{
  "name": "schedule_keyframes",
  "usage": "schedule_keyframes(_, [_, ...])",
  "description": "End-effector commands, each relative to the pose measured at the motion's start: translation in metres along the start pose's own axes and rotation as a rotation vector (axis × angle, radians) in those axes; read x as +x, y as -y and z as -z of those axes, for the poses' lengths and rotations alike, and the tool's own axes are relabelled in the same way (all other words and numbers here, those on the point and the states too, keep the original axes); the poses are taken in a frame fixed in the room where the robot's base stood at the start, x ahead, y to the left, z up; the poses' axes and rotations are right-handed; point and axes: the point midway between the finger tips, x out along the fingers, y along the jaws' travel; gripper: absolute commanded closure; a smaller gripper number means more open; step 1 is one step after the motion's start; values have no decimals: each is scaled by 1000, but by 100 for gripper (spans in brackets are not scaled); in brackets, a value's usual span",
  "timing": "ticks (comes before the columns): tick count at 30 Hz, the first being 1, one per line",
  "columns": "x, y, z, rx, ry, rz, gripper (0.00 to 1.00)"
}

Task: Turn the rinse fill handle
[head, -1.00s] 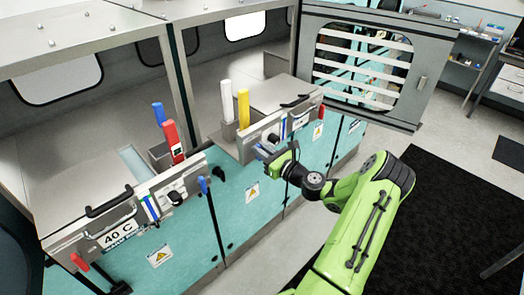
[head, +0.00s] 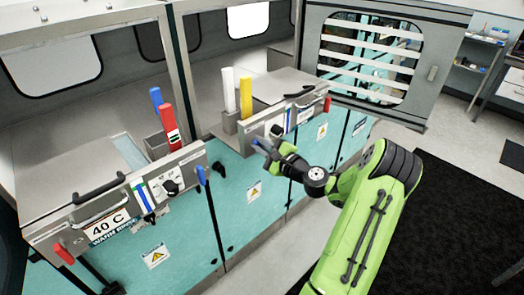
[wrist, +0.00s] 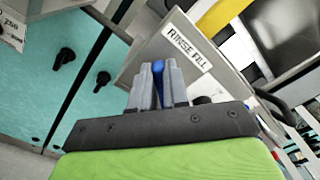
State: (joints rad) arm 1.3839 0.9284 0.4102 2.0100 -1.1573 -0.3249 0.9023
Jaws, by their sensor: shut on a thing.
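The rinse fill handle is a blue lever (wrist: 158,70) beside the label RINSE FILL (wrist: 186,47) in the wrist view. My gripper (wrist: 159,66) has its two grey fingers shut on it, one on each side. Most of the lever is hidden between the fingers. In the head view, my gripper (head: 272,150) is at the left end of the right module's front panel (head: 254,128), and the blue handle (head: 259,142) shows small at its tip.
Another blue lever (head: 200,175) and a 40 C sign (head: 107,226) are on the left module. Red (head: 170,125), white (head: 229,92) and yellow (head: 246,96) upright sticks stand behind the panels. A grey slatted window door (head: 432,75) is at the right.

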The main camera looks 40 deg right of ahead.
Motion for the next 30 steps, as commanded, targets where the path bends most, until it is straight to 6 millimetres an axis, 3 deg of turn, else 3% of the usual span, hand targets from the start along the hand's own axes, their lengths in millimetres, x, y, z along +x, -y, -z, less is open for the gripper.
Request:
schedule_keyframes(15, [0, -13, 4, -459, 1, 0, 100])
schedule_keyframes(30, [0, -14, 6, -660, 0, -3, 100])
